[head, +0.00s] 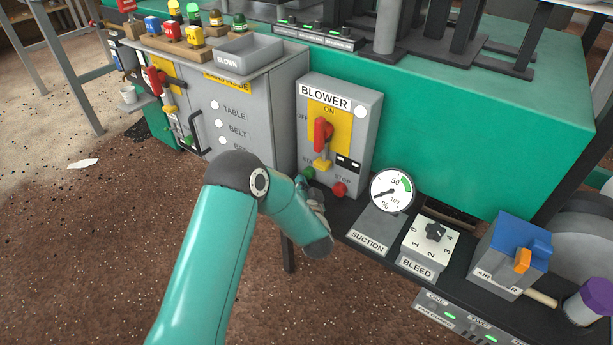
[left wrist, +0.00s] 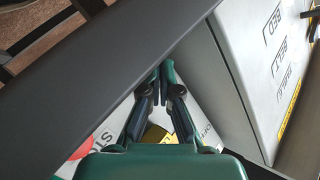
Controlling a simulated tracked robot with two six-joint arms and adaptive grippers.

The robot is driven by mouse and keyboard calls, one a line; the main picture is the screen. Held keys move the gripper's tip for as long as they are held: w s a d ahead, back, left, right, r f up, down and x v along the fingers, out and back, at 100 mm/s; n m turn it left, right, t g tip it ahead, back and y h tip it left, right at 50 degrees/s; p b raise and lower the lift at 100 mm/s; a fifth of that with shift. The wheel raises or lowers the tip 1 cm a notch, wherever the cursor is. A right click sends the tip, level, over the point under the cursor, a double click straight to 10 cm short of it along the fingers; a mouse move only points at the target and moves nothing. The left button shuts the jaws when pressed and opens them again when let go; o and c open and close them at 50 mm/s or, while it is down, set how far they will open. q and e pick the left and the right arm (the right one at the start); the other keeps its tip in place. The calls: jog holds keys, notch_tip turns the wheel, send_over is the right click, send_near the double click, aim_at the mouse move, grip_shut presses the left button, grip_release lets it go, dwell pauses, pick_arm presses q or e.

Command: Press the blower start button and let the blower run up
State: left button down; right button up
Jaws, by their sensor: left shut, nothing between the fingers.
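The grey blower box (head: 368,120) stands at the bench edge with a red handle (head: 321,130) on a yellow plate. The green start button (head: 308,173) is low on its left, and the red stop button (head: 339,189) is to its right. The stop button also shows in the left wrist view (left wrist: 82,150). My left gripper (head: 315,190) is just below the green button, partly hidden by my wrist. Its fingers (left wrist: 166,75) are closed and empty. I cannot tell whether they touch the button. The suction gauge (head: 391,190) needle points lower left. My right gripper is out of view.
The bleed dial (head: 431,240) and a blue-topped box (head: 515,245) stand along the bench to the right. A grey cabinet (head: 240,110) with labelled lamps is left of the blower box. A dark bar (left wrist: 90,80) crosses the left wrist view beside the fingers.

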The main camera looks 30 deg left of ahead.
pick_arm(q)
jog(key=shift+w, duration=0.5)
dwell(0.7)
jog(key=shift+s, duration=0.95)
jog(key=shift+s+a, duration=0.15)
jog(key=shift+s, duration=1.1)
jog(key=shift+s+a, duration=0.1)
jog(key=shift+s, duration=1.15)
